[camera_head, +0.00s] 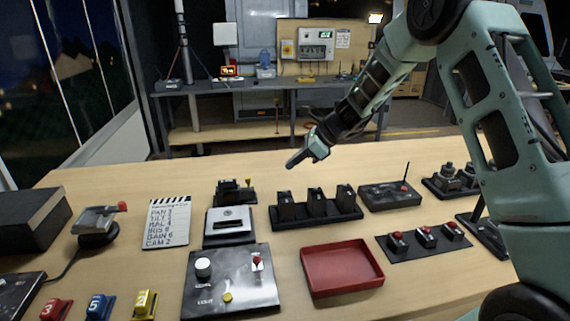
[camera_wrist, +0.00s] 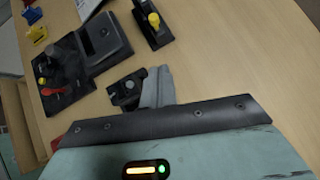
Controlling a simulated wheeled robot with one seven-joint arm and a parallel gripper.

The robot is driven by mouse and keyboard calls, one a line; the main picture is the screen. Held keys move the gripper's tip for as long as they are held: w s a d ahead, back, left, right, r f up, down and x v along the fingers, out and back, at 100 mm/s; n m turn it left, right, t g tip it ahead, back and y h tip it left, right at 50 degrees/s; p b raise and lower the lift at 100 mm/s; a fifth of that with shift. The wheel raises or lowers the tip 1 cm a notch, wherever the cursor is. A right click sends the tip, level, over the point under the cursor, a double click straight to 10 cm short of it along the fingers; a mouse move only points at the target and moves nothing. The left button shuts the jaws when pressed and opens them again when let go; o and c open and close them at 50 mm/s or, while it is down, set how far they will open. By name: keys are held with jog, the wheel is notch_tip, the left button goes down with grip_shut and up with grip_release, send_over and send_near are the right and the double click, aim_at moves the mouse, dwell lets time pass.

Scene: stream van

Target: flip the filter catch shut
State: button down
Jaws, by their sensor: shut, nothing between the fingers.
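A small black device with a yellow knobbed lever (camera_head: 236,190) sits at the back of the table, left of my gripper. It looks like a catch, but I cannot tell for certain that it is the filter catch. It also shows at the top of the wrist view (camera_wrist: 152,28), apart from my fingers, its yellow knob standing up from the black base. My gripper (camera_head: 296,161) is shut and empty, raised above the table behind the black three-block rack. In the wrist view its grey fingertips (camera_wrist: 158,86) are together. A dark part beside them is unclear.
A red tray (camera_head: 341,267) lies nearer. Bare tabletop surrounds the device at the back.

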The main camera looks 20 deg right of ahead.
aim_at(249, 181)
jog(key=p+x, duration=0.1)
jog(key=x, duration=0.7)
jog(key=shift+a+f, duration=0.1)
jog(key=shift+a, duration=0.2)
jog(key=shift+w+a+p, duration=0.65)
jog(key=shift+a+p, duration=0.05)
jog(key=shift+a, duration=0.3)
jog(key=shift+w+a, duration=0.3)
jog(key=shift+a, duration=0.2)
jog(key=shift+w+a, duration=0.15)
jog(key=shift+a, duration=0.8)
